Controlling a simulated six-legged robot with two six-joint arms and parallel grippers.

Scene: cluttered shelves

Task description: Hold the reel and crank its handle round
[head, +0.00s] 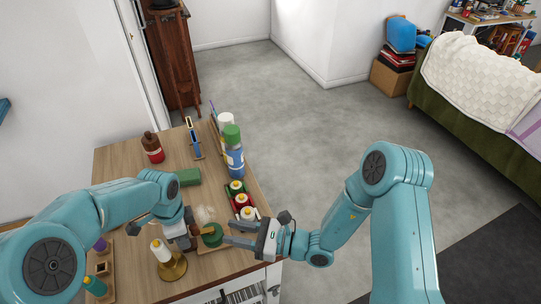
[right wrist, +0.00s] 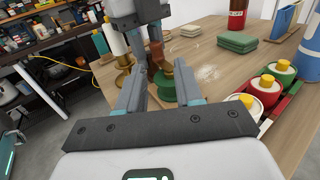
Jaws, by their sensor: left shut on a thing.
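The reel (head: 212,237) is green with a brown part, near the front right of the wooden table. In the right wrist view its green discs and brown part (right wrist: 167,83) show ahead, between my right fingers. My left gripper (head: 192,238) is shut on the reel from its left side; its fingers also show in the right wrist view (right wrist: 148,50). The exact grip is partly hidden. My right gripper (head: 229,233) is open and empty to the right of the reel, its fingertips close to it. I cannot make out the crank handle clearly.
A brass candlestick with a white candle (head: 162,252) stands left of the reel. Open floor lies to the right.

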